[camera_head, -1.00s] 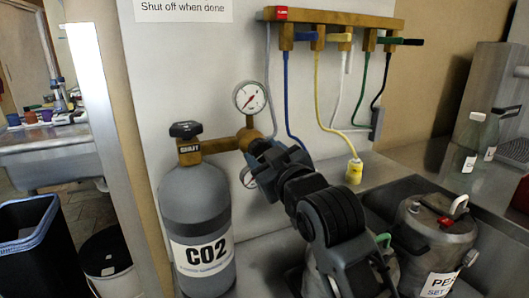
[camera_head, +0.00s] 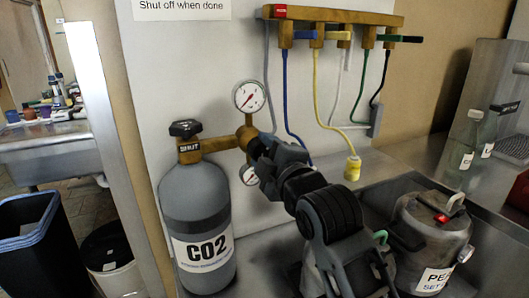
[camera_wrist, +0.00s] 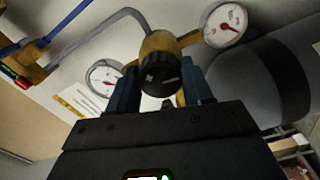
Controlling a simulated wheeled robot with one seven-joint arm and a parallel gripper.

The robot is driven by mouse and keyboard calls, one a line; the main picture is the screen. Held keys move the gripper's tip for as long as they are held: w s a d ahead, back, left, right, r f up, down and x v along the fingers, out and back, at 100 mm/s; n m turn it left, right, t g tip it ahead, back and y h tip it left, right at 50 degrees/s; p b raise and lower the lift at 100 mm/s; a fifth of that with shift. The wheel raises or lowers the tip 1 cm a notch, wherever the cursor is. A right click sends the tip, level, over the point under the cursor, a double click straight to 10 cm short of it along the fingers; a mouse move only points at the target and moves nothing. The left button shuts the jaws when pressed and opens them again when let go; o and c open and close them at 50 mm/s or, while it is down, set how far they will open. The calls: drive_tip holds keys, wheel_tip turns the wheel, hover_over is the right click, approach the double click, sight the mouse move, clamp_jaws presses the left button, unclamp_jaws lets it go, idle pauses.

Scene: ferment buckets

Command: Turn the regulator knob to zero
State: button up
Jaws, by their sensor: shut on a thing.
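The regulator (camera_head: 245,133) is a brass body on the CO2 cylinder (camera_head: 196,215). In the wrist view its black round knob (camera_wrist: 160,80), with a pale mark on its face, sits at the end of the brass body (camera_wrist: 158,46). My gripper (camera_wrist: 160,88) has one blue finger on each side of the knob and is shut on it. In the head view my gripper (camera_head: 259,148) reaches the regulator from the right and hides the knob. The upper gauge (camera_head: 250,96) shows a red needle; the lower gauge (camera_head: 249,175) is partly covered by my gripper.
A brass manifold (camera_head: 335,16) with several coloured valve handles and hoses hangs above. A grey keg (camera_head: 432,240) stands at the lower right, clear bottles (camera_head: 470,145) behind it. The cylinder valve (camera_head: 186,129) is left of the regulator. Bins stand at the lower left.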

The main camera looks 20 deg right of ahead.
drive_tip(key=shift+n, duration=0.6)
drive_tip(key=o, duration=1)
drive_tip(key=shift+o, duration=0.2)
drive_tip(key=s, duration=0.8)
drive_tip(key=shift+b, duration=0.35)
drive_tip(key=shift+w, duration=0.1)
